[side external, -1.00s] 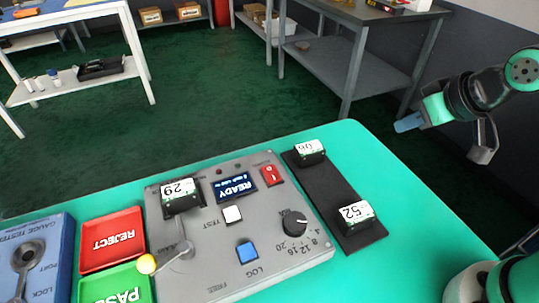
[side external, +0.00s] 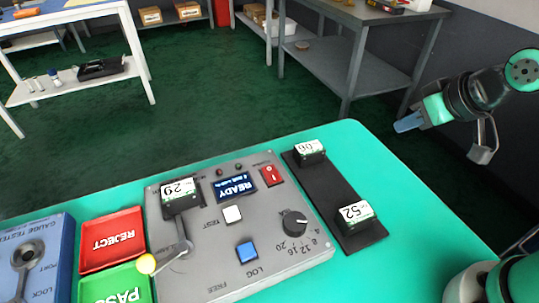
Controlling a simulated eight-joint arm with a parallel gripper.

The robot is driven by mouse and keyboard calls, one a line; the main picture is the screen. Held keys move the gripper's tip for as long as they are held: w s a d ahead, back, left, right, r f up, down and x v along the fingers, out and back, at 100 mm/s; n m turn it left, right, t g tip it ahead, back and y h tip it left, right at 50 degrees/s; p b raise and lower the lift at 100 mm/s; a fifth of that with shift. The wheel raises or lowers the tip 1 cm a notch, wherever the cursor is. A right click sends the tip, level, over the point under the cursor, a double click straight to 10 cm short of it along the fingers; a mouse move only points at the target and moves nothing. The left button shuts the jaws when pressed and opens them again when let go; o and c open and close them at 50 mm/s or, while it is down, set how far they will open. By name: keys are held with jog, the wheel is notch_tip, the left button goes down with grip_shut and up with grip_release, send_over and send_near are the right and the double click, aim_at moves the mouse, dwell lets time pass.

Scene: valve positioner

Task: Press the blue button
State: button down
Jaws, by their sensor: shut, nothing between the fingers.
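The blue button (side external: 247,251) is a square cap on the grey control panel (side external: 215,275), beside the LOG label. It stands out from the panel face and nothing covers it. My gripper (side external: 407,123) is at the upper right, high above the table's right edge and well away from the button. Its blue-grey tip points left, looks closed and holds nothing visible.
A black rack (side external: 335,205) holds two numbered blocks. REJECT (side external: 112,239) and PASS (side external: 115,286) trays sit left.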

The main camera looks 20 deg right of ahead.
jog(key=shift+a, duration=0.1)
dwell(0.3)
jog(key=r+n+y, duration=0.1)
jog(key=n+y, duration=0.5)
jog(key=n, duration=1.1)
send_over(253, 252)
jog(key=shift+r, duration=0.2)
jog(key=shift+f, duration=4.45)
jog(key=shift+f, duration=0.15)
jog(key=shift+f, duration=0.25)
